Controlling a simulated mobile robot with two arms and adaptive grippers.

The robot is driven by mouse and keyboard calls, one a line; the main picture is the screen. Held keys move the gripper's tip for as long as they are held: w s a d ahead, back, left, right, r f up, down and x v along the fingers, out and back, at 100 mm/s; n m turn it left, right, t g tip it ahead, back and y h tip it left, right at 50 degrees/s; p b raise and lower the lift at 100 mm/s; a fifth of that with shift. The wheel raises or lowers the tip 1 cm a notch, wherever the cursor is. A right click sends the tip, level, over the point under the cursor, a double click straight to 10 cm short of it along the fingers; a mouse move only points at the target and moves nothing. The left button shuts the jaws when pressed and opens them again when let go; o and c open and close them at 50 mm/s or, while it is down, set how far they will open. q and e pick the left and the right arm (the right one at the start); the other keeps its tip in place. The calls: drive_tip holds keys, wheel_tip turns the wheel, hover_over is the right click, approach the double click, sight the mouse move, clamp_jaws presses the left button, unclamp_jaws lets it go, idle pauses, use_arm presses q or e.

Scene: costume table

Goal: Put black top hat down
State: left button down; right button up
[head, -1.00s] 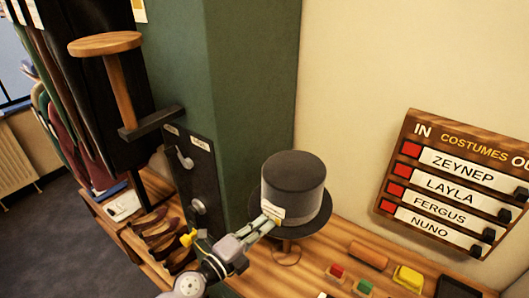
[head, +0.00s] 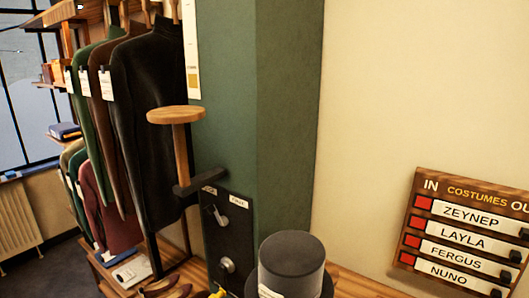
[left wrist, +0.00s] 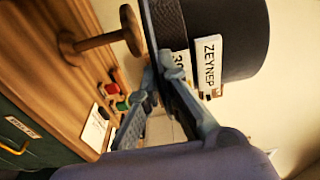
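The black top hat (head: 291,262) is at the bottom of the head view, crown up, its lower part cut off. In the left wrist view the dark hat (left wrist: 235,40) fills the top, with a white ZEYNEP tag (left wrist: 209,65) and a second, partly hidden tag. My left gripper (left wrist: 162,62) is shut on the hat's brim. A wooden stand (left wrist: 105,41) with a round top shows beside the hat in that view; its top looks bare and apart from the hat. My right gripper is out of view.
A wooden disc-topped bracket (head: 176,115) juts from the green pillar (head: 262,120), bare. Clothes hang at left. A costume name board (head: 465,235) is on the right wall. Small coloured blocks (left wrist: 118,103) lie on the wooden table (left wrist: 45,90).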

use_arm(q)
drive_tip(key=s+a+r+n+t+y, duration=0.2)
drive_tip(key=s+a+r+n+y, duration=0.1)
drive_tip(key=s+a+y, duration=0.3)
drive_tip(key=s+a+r+n+t+y, duration=0.2)
drive_tip(key=s+a+n+y, duration=0.3)
drive_tip(key=s+a, duration=0.6)
drive_tip(key=shift+s+a+r+n+t+y, duration=0.2)
drive_tip(key=shift+a+r+n+t+y, duration=0.1)
drive_tip(key=shift+a+r+y, duration=0.25)
